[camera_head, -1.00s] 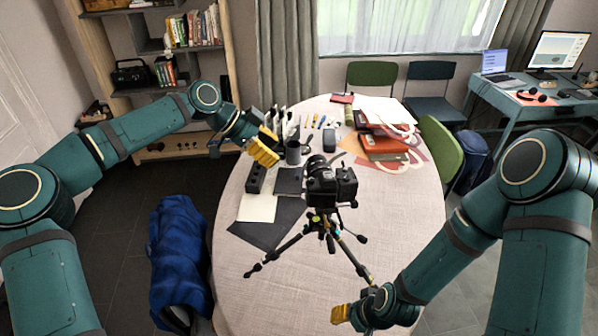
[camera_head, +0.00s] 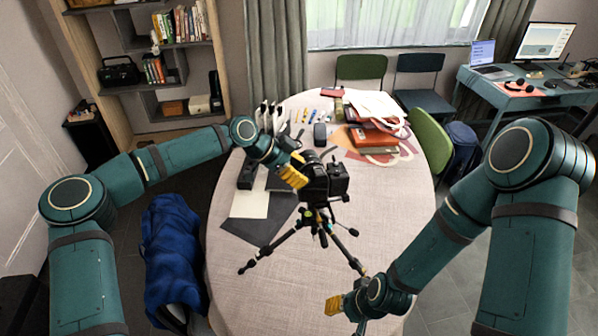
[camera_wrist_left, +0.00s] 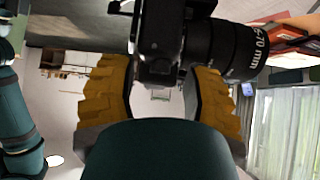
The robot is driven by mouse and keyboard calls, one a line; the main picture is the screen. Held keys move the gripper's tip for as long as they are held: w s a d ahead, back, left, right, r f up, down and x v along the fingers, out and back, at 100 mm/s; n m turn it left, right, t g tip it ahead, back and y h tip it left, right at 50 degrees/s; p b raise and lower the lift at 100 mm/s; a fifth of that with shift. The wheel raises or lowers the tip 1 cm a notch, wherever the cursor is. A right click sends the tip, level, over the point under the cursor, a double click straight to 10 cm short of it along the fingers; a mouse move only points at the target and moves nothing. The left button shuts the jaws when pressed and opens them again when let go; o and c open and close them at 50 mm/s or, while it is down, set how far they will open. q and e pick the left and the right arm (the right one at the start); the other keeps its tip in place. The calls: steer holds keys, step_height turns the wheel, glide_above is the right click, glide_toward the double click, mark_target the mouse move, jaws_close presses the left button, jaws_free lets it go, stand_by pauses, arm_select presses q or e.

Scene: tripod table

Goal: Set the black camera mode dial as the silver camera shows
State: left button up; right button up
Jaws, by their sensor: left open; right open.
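The black camera (camera_head: 328,184) stands upright on a small tripod (camera_head: 322,226) on the oval table. It also shows in the left wrist view (camera_wrist_left: 163,38), with its lens (camera_wrist_left: 225,47) pointing right. My left gripper (camera_head: 294,172) is at the camera's left side in the head view. In the wrist view its yellow fingers (camera_wrist_left: 160,98) are apart, with the camera body beyond and between them; I cannot tell whether they touch it. The mode dial is too small to make out. My right gripper (camera_head: 334,305) is low near the table's front edge, empty. I cannot make out the silver camera.
A dark mat with a white sheet (camera_head: 250,204) lies left of the tripod. A black block (camera_head: 247,175) is behind it. Red books and papers (camera_head: 374,135) lie at the back right. The table's right side (camera_head: 405,205) is clear.

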arm_select(q)
steer(key=shift+a, duration=0.1)
jaws_close()
stand_by(1.2)
jaws_free()
steer(key=shift+d, duration=0.2)
steer(key=shift+a+r, duration=0.1)
steer(key=shift+a, duration=0.1)
steer(key=v, duration=1.1)
steer(key=shift+a+r, duration=0.2)
steer(key=shift+r, duration=0.15)
